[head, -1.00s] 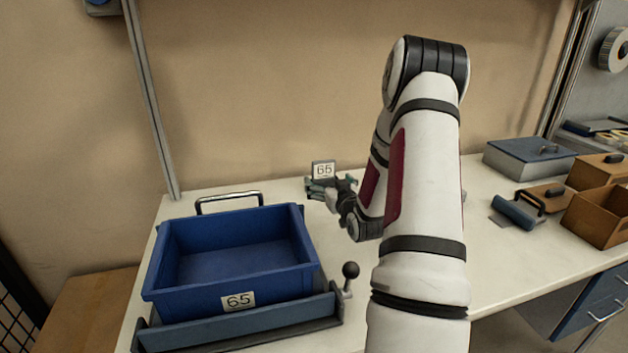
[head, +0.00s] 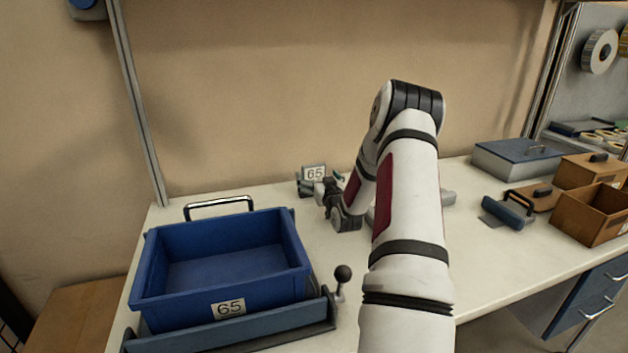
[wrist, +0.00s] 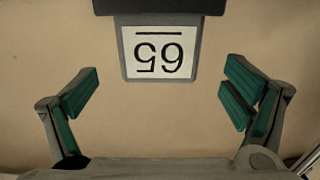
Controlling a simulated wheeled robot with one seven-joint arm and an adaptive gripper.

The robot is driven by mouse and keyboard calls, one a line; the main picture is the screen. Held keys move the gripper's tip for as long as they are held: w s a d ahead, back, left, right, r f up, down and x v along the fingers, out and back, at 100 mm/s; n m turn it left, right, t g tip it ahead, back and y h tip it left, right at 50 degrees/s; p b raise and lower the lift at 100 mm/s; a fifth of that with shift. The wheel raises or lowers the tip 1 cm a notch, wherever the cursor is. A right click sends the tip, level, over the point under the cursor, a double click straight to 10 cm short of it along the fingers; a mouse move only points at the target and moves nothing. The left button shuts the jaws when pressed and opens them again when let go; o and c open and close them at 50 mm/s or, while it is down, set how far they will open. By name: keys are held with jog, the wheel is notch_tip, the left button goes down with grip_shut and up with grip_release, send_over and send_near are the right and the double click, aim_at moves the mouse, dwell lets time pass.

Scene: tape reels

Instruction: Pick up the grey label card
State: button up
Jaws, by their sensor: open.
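The grey label card (head: 314,173) stands upright at the back of the bench near the wall, its white face reading 65. In the wrist view the card (wrist: 159,52) appears upside down, with a grey border, against a dark grey piece at the top edge. My gripper (head: 325,188) is low by the card, partly hidden by my own arm. In the wrist view my gripper (wrist: 160,92) is open, with green-padded fingers spread wide on either side and nothing between them. The card is centred between the fingers but beyond their tips; no contact shows.
A blue bin (head: 222,265) labelled 65 sits front left, with a black-knobbed lever (head: 343,274) beside it. The wall is close behind the card.

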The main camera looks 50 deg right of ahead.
aim_at(315, 172)
jog(key=x, duration=0.4)
jog(key=shift+w+d+f, duration=0.1)
jog(key=shift+w+f, duration=0.05)
jog(key=c, duration=1.3)
jog(key=shift+o, duration=0.2)
